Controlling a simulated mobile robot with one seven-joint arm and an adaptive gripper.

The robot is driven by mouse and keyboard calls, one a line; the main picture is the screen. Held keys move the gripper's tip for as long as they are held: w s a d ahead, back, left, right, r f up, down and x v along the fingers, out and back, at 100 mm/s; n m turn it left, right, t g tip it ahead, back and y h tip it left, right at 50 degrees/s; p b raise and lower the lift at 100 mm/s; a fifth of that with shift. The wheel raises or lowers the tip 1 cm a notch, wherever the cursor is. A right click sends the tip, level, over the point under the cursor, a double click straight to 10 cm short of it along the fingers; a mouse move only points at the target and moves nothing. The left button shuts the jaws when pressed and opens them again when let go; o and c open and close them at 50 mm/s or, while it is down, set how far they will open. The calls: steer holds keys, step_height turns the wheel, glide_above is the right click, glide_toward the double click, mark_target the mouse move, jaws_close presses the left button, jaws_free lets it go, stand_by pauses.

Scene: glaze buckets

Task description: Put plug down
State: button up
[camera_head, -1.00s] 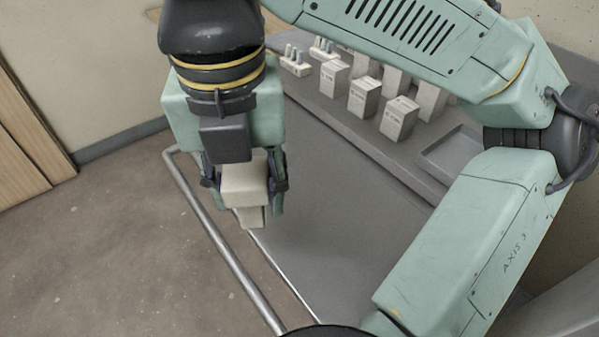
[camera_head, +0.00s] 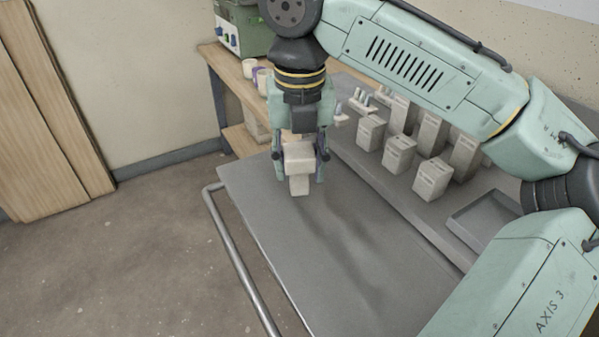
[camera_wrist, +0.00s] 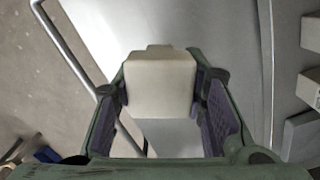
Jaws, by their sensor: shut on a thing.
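The plug (camera_head: 299,160) is a cream block with a narrower stub at its lower end. My gripper (camera_head: 302,164) is shut on it, with a finger on each side. In the head view the plug appears over the far part of the grey bench top (camera_head: 350,260), stub downward; I cannot tell whether it touches the surface. In the wrist view the plug (camera_wrist: 160,84) sits between both fingers (camera_wrist: 160,100), with the bench top behind it.
Several pale blocks (camera_head: 433,180) stand on a raised shelf at the right, near a shallow grey tray (camera_head: 485,222). A metal rail (camera_head: 238,262) runs along the left edge. A wooden table (camera_head: 222,78) with cups and a green machine (camera_head: 243,28) stands behind. The front bench top is clear.

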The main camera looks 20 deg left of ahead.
mark_target(299, 179)
steer(key=shift+f, duration=1.75)
steer(key=shift+f, duration=0.1)
steer(key=o, duration=1.2)
steer(key=r, duration=1.2)
steer(key=shift+s+d+r, duration=0.1)
steer(key=shift+s+r, duration=0.05)
steer(key=shift+s, duration=0.1)
